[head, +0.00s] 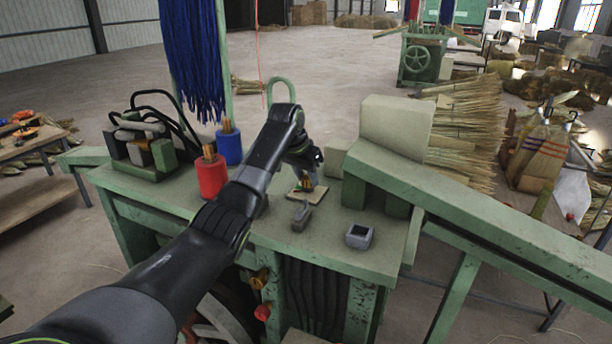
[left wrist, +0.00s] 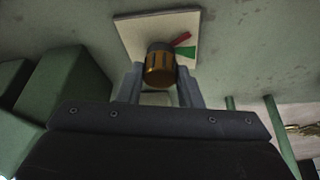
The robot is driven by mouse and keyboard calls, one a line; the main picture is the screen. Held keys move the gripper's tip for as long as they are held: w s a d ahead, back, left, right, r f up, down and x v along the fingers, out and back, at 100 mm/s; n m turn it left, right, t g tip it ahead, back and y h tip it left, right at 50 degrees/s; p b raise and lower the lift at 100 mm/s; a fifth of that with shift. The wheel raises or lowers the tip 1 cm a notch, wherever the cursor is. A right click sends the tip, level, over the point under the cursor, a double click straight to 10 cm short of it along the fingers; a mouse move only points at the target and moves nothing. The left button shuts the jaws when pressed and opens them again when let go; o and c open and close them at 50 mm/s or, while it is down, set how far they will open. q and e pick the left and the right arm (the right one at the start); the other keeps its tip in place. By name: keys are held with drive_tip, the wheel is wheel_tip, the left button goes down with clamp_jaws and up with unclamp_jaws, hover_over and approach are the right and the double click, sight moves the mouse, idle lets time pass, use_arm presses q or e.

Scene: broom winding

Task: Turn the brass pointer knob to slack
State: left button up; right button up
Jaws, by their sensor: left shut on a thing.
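The brass pointer knob (left wrist: 160,66) stands on a pale square plate (left wrist: 130,32) in the left wrist view, with a red mark (left wrist: 182,38) and a green mark (left wrist: 185,52) to its right. Both fingers of my left gripper (left wrist: 160,88) are at the knob's sides, shut on it. Which way the pointer faces is hard to tell. In the head view my left gripper (head: 306,174) comes down over the knob, and the plate (head: 300,194) shows on the green bench. My right gripper is not in view.
The green bench (head: 275,228) carries a red spool (head: 210,177), a blue spool (head: 229,146), a small grey clip-like piece (head: 301,217) and a grey square cup (head: 359,236). A pale block (head: 395,127) and sloping green beam (head: 480,205) stand at right.

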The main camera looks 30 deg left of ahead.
use_arm(q)
drive_tip(key=n+y, duration=0.1)
drive_tip(key=n, duration=0.3)
drive_tip(key=n+y, duration=0.1)
drive_tip(key=n, duration=0.1)
drive_tip(key=shift+d+y, duration=0.25)
drive_tip(key=shift+y, duration=0.05)
drive_tip(key=n, duration=0.2)
drive_tip(key=n+g+y, duration=0.1)
drive_tip(key=n, duration=0.2)
drive_tip(key=shift+w+d+r+y, duration=0.1)
drive_tip(key=shift+w+y, duration=0.05)
drive_tip(key=shift+y, duration=0.15)
drive_tip(key=shift+n, duration=0.4)
drive_tip(key=o, duration=1)
